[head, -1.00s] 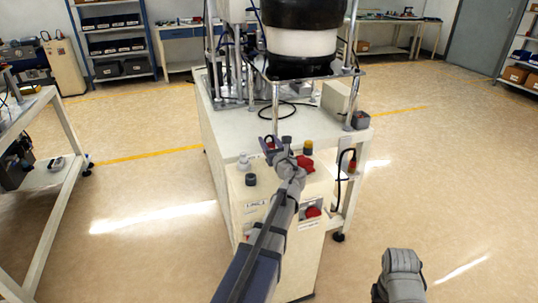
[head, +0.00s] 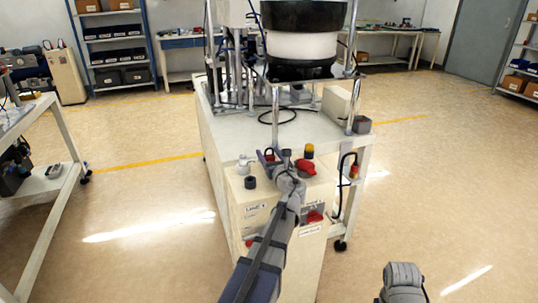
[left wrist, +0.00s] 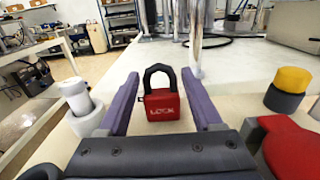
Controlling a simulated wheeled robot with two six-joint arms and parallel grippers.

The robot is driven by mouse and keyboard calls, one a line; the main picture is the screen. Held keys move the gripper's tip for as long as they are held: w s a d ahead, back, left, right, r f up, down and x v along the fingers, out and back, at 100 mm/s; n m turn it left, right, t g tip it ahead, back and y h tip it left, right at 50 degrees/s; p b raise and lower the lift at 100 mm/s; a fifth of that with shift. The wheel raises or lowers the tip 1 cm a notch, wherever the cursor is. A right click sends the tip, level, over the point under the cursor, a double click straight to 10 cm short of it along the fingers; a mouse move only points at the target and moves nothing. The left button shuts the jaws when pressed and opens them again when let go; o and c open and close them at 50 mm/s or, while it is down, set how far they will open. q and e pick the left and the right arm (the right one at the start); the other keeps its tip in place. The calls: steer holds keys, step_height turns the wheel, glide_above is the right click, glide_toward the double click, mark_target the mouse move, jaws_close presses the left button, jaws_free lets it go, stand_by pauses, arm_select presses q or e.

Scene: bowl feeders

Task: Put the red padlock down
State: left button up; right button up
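The red padlock (left wrist: 162,106) with a black shackle and the white word LOCK stands upright on the pale cabinet top in the left wrist view. My left gripper (left wrist: 161,80) is open, with one purple finger on each side of the padlock and a gap showing on both sides. In the head view my left gripper (head: 271,156) is over the front part of the cabinet top (head: 229,136), and the padlock is mostly hidden there.
A yellow-topped dark button (left wrist: 287,90) and a red rotary handle (left wrist: 292,150) are right of the gripper. A white knob (left wrist: 79,102) is close on the left. A metal post (left wrist: 195,40) rises behind the padlock. The bowl feeder (head: 300,45) stands farther back.

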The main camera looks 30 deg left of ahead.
arm_select(q)
steer(key=shift+o, duration=0.5)
steer(key=shift+r, duration=0.1)
steer(key=shift+s+d+r, duration=0.1)
steer(key=shift+r, duration=0.05)
steer(key=v, duration=1.1)
steer(key=shift+s+d, duration=0.25)
steer(key=shift+c, duration=0.2)
